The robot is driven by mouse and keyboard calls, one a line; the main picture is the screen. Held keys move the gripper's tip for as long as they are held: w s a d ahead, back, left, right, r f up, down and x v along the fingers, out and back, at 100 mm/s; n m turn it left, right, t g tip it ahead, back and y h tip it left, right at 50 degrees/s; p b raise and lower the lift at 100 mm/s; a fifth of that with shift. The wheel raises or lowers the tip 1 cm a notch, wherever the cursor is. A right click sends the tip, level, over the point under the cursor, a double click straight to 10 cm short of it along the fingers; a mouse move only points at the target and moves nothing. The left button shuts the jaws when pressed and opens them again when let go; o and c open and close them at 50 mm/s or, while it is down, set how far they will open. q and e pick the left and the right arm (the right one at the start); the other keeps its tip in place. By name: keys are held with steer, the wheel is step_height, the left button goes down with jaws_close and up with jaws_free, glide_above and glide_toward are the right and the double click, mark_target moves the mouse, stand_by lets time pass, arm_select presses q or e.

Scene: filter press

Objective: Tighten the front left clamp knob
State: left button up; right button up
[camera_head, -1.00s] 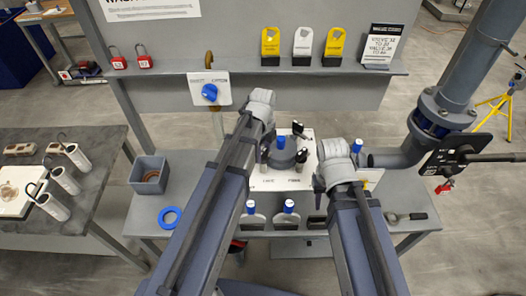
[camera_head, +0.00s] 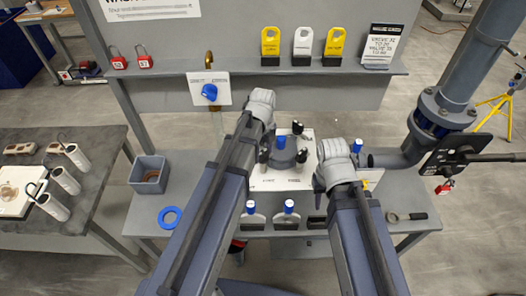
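The grey round filter press (camera_head: 284,153) stands on a white labelled plate (camera_head: 270,184) on the bench, with a blue-capped part (camera_head: 279,142) on top. Black clamp knobs show at its back right (camera_head: 297,127) and front right (camera_head: 301,156). The front left clamp knob cannot be made out clearly beside my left arm. My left gripper (camera_head: 266,151) is at the press's left side, mostly hidden by its wrist; its fingers cannot be read. My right gripper (camera_head: 320,183) is low at the plate's right edge, mostly hidden behind its wrist.
A grey bin (camera_head: 150,173) and blue ring (camera_head: 169,217) lie on the bench at left. Blue-topped holders (camera_head: 289,207) stand at the front. A large grey pipe (camera_head: 467,60) rises at right. A blue valve handle (camera_head: 209,92) is on the back panel.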

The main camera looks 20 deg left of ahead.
mark_target(263, 152)
arm_select(q)
steer(key=o, duration=0.4)
step_height(263, 152, up, 8)
steer(key=p, duration=0.8)
steer(key=shift+f, duration=0.1)
stand_by(0.3)
